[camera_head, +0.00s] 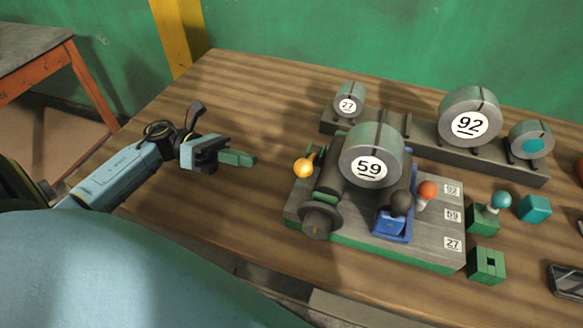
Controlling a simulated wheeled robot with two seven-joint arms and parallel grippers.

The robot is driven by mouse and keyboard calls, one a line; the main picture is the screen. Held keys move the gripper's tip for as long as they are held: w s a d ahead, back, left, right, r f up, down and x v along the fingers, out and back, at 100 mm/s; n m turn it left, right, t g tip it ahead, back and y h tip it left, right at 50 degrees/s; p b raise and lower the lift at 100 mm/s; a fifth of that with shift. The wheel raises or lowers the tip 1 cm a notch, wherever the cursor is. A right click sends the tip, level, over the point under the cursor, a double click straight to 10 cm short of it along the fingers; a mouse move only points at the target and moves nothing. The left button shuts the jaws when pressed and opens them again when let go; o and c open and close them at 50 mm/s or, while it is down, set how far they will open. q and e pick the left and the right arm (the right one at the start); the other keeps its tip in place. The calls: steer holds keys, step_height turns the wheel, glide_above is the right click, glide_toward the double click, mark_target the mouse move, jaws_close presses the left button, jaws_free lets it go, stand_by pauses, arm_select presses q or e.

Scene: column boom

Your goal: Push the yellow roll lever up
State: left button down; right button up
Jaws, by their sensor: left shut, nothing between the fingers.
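The yellow ball (303,168) of the roll lever sticks out on the left side of the machine (430,235). My right gripper is not in view.
A large roll marked 59 (370,160) sits on the machine. Behind it a rack holds rolls marked 27 (349,101) and 92 (469,118). The wooden table (190,225) is bare around my left gripper.

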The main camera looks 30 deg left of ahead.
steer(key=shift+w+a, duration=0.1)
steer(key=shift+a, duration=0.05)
arm_select(q)
steer(key=shift+w+d, duration=0.1)
steer(key=shift+d, duration=0.25)
steer(key=p+x, duration=0.1)
steer(key=x, duration=0.7)
steer(key=shift+r, duration=0.1)
steer(key=shift+w+d, duration=0.15)
steer(key=shift+d, duration=0.45)
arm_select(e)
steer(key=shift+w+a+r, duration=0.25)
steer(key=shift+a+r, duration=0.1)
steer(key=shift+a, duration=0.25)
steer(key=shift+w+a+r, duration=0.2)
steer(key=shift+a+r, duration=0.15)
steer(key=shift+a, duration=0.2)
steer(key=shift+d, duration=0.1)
arm_select(q)
steer(key=shift+w+r+p, duration=0.1)
steer(key=shift+p, duration=0.2)
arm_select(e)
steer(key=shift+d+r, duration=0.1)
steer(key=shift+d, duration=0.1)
